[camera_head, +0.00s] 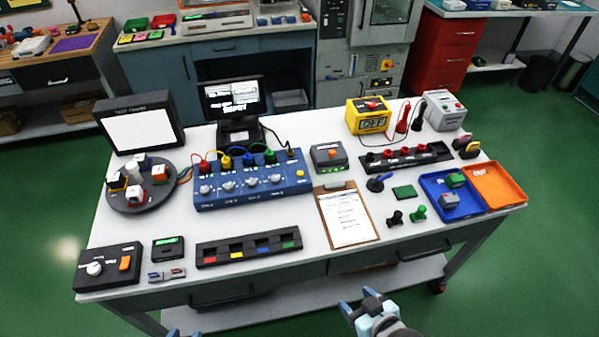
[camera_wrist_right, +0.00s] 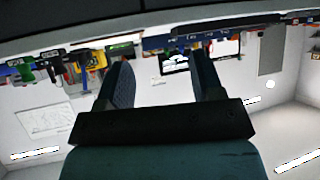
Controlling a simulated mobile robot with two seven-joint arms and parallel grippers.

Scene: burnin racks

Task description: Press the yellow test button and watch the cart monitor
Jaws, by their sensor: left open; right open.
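A small yellow button (camera_head: 300,174) sits at the right end of the blue test panel (camera_head: 253,205), which has several knobs and coloured plugs along its top. A black monitor (camera_head: 231,96) with white text on a dark screen stands behind the panel; its text is too small to read. My right gripper (camera_head: 356,300) is open and empty in front of the table's front edge, well away from the button. Its two fingers also show apart in the right wrist view (camera_wrist_right: 160,80). Only the tips of my left gripper (camera_head: 183,333) show at the bottom edge, below the table.
A clipboard (camera_head: 347,217) lies right of the panel, below a grey box with an orange button (camera_head: 328,157). A strip with coloured squares (camera_head: 248,247) lies in front. A yellow box (camera_head: 368,117), blue tray (camera_head: 453,208) and orange tray (camera_head: 497,184) are at right.

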